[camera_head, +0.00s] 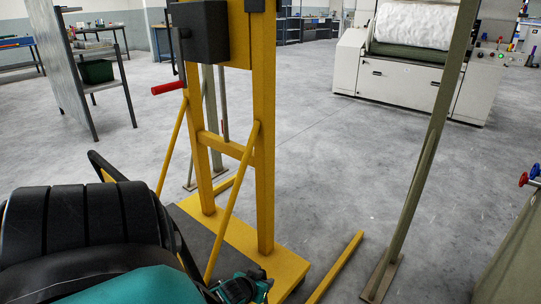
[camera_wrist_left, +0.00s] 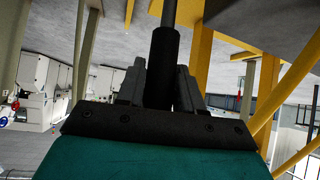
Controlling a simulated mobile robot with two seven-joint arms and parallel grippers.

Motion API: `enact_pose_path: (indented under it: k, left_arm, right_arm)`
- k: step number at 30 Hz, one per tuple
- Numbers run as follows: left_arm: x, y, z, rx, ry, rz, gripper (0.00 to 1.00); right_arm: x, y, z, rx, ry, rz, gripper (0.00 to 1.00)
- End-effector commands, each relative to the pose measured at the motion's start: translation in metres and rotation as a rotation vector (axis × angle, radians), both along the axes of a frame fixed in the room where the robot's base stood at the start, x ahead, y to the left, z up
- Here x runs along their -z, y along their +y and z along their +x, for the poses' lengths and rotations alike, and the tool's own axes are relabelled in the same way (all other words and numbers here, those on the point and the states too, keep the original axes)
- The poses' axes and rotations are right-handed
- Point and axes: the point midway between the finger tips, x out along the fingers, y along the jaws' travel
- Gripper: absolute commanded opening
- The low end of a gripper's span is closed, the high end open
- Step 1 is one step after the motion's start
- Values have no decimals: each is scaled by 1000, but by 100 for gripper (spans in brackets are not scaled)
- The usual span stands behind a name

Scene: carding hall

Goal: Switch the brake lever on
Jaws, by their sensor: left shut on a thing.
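My left gripper (camera_head: 245,288) is low in the head view, at the bottom edge, by the foot of the yellow frame. In the left wrist view its two dark fingers (camera_wrist_left: 160,88) are shut around a black cylindrical grip on a thin rod. This grip is the brake lever (camera_wrist_left: 163,55), and its rod runs up out of the top of that view. The held lever cannot be made out in the head view. How far the lever is tilted cannot be told. My right gripper is not in view.
The yellow frame (camera_head: 263,140) stands close ahead, with a black box (camera_head: 203,32) and a red-handled crank (camera_head: 169,88). A slanted olive post (camera_head: 424,160) stands to its right. A white machine (camera_head: 400,85) is at the back. The floor between is clear.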

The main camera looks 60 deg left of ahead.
Motion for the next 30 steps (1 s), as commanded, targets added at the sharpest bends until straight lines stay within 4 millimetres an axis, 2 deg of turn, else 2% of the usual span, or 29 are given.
enact_pose_path:
  k: [15, 21, 30]
  left_arm:
    - [22, -17, -73, -3, -248, 79, 0]
    - [29, -23, -92, -2, -323, 103, 0]
    - [35, -26, -104, -1, -378, 121, 0]
  right_arm:
    - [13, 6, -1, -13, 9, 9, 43]
    - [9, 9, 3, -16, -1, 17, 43]
    - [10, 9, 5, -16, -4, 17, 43]
